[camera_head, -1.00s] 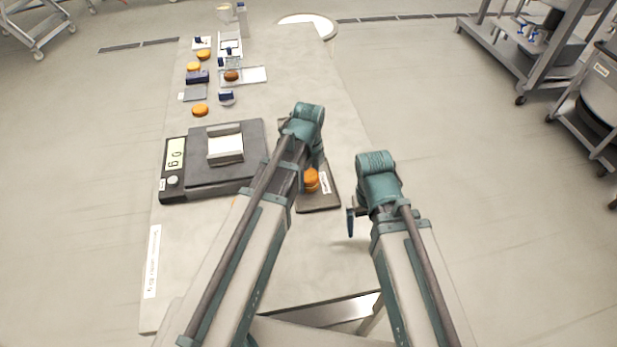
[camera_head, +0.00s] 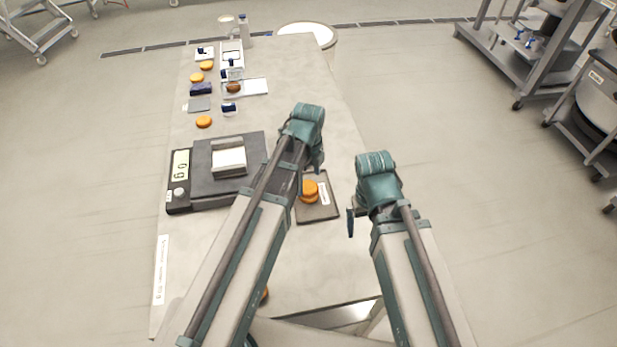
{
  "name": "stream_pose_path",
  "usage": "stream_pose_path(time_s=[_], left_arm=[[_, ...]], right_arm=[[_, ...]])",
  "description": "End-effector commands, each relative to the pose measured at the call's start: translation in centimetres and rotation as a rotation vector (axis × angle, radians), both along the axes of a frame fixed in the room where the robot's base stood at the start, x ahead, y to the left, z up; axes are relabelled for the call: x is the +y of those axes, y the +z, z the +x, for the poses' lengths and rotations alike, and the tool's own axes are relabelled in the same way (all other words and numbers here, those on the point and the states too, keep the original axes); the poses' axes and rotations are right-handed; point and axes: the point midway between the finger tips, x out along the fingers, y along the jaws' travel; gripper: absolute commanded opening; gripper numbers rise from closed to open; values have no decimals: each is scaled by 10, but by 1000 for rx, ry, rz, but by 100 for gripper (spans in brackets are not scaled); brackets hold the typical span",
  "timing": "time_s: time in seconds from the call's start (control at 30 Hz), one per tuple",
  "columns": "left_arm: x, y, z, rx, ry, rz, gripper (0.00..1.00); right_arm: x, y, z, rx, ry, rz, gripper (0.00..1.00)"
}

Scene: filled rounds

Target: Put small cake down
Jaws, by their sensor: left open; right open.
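A small orange round cake (camera_head: 309,186), which looks like two stacked rounds, rests on a dark tray (camera_head: 318,211) with a white label. My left gripper (camera_head: 318,163) is above the far part of this tray, just beyond the cake and apart from it as far as I can see; its fingers are mostly hidden. It is open. My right gripper (camera_head: 351,222) is open and empty, right of the tray.
A black scale (camera_head: 180,168) reading 0 g stands left, with a pale-topped metal holder (camera_head: 229,160) on it. Several orange rounds (camera_head: 204,122), a brown round (camera_head: 233,88) and small blue-and-white items stand farther back.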

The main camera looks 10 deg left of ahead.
Motion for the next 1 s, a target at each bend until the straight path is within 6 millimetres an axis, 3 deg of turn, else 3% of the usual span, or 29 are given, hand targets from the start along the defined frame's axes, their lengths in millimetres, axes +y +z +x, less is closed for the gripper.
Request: stream_pose_path(time_s=[0.03,0.4,1.0], left_arm=[[0,16,0,0,0,0,100],[0,65,0,0,0,0,100],[0,66,0,0,0,0,100]], right_arm=[[0,16,0,0,0,0,100],[0,65,0,0,2,0,100],[0,66,0,0,2,0,100]])
